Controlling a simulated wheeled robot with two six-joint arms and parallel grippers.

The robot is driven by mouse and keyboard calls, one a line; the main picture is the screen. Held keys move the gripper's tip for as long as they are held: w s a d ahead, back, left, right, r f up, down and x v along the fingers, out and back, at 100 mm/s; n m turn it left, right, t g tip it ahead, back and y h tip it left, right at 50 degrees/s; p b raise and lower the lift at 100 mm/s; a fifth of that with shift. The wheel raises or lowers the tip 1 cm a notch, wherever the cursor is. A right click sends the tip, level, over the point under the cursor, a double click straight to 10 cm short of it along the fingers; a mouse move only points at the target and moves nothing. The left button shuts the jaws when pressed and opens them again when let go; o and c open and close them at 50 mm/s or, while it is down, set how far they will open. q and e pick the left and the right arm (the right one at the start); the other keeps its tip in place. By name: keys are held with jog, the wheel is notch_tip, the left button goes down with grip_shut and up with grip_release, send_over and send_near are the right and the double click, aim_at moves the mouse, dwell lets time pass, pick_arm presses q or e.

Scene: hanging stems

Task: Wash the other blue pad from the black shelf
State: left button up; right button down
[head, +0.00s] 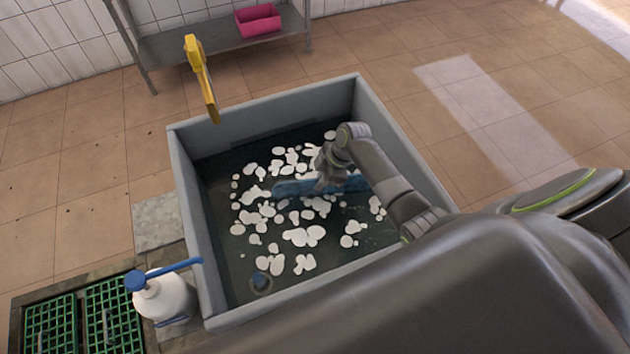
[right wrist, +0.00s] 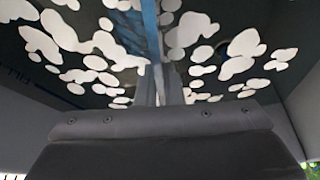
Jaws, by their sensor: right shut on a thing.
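A long blue pad (head: 292,188) lies roughly level in the foam-dotted water of the grey sink (head: 182,195). My right gripper (head: 330,182) reaches down into the sink and is shut on the pad near its middle. In the right wrist view the pad shows as a blue strip (right wrist: 151,32) running up from between the fingers (right wrist: 160,92). Part of the pad is hidden by my right gripper. My left gripper is not in view. No plainly black shelf shows.
A white bottle with a blue pump (head: 165,297) stands at the left front, beside green grates (head: 113,318). A grey metal shelf (head: 180,44) with a pink bin (head: 258,20) stands at the back wall.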

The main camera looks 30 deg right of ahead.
jog(key=d, duration=0.4)
jog(key=shift+s+d, duration=0.15)
jog(key=shift+d, duration=0.1)
jog(key=shift+a+p, duration=0.6)
jog(key=shift+a, duration=2.9)
jog(key=shift+d, duration=3.5)
notch_tip(320, 180, up, 36)
jog(key=p, duration=1)
jog(key=shift+f, duration=0.1)
